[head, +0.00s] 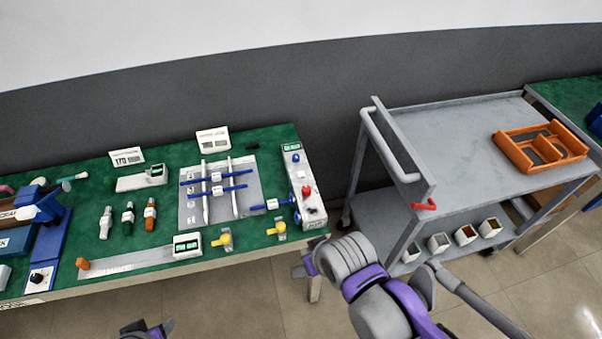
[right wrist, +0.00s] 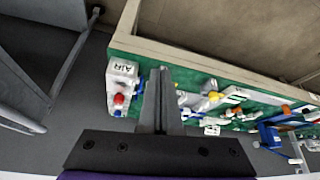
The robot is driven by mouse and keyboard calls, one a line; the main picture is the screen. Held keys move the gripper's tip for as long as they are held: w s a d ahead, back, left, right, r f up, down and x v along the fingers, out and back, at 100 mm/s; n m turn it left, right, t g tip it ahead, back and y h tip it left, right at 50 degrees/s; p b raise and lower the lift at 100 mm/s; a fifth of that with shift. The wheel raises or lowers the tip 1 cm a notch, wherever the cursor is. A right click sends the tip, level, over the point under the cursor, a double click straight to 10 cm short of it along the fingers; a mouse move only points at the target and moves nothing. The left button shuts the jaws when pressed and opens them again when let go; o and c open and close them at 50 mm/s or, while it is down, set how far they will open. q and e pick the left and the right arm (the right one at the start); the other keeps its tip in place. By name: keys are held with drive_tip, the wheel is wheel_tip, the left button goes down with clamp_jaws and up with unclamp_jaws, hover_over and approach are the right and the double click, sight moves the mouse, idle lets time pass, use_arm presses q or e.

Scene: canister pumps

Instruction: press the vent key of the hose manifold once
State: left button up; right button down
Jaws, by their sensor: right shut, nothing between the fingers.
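The hose manifold appears to be the tall white box (head: 302,180) at the right end of the green bench. It has a small display on top, a blue button (head: 295,158), a red knob (head: 306,190) and a dark knob below. I cannot tell which part is the vent key. In the right wrist view the white box (right wrist: 122,75) reads "AIR" and shows a red knob (right wrist: 119,99). My right gripper (head: 301,266) is shut and empty, in front of the bench edge, apart from the box. My left gripper (head: 148,329) shows only partly at the bottom edge; its jaws are unclear.
A grey plate (head: 189,211) with blue bars and white rails lies left of the box. Yellow fittings (head: 222,241) sit near the front edge. A grey cart (head: 455,125) with an orange tray (head: 540,146) stands to the right. Open floor lies before the bench.

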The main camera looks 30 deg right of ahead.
idle(0.4)
use_arm(q)
wheel_tip(320, 180, up, 7)
drive_tip(key=w+p, duration=0.3)
drive_tip(key=p, duration=0.1)
drive_tip(key=shift+t+p, duration=0.3)
drive_tip(key=shift+p, duration=0.1)
use_arm(e)
drive_tip(key=w+d+r+m+t, duration=0.1)
drive_tip(key=w+d+m, duration=0.3)
drive_tip(key=w+m, duration=0.5)
drive_tip(key=w+d+r+m+t, duration=0.1)
drive_tip(key=w+d+m, duration=0.3)
drive_tip(key=w+m, duration=0.4)
drive_tip(key=w+d+r+m+t, duration=0.1)
drive_tip(key=w+d+r+m, duration=0.2)
drive_tip(key=w+m, duration=0.6)
drive_tip(key=shift+w+d+r+m+t, duration=0.15)
drive_tip(key=shift+w+d+m+t, duration=0.2)
drive_tip(key=shift+d+m, duration=0.3)
use_arm(q)
drive_tip(key=shift+s, duration=0.1)
use_arm(e)
drive_tip(key=shift+s+a, duration=0.1)
drive_tip(key=shift+a, duration=0.05)
use_arm(q)
drive_tip(key=shift+f, duration=0.15)
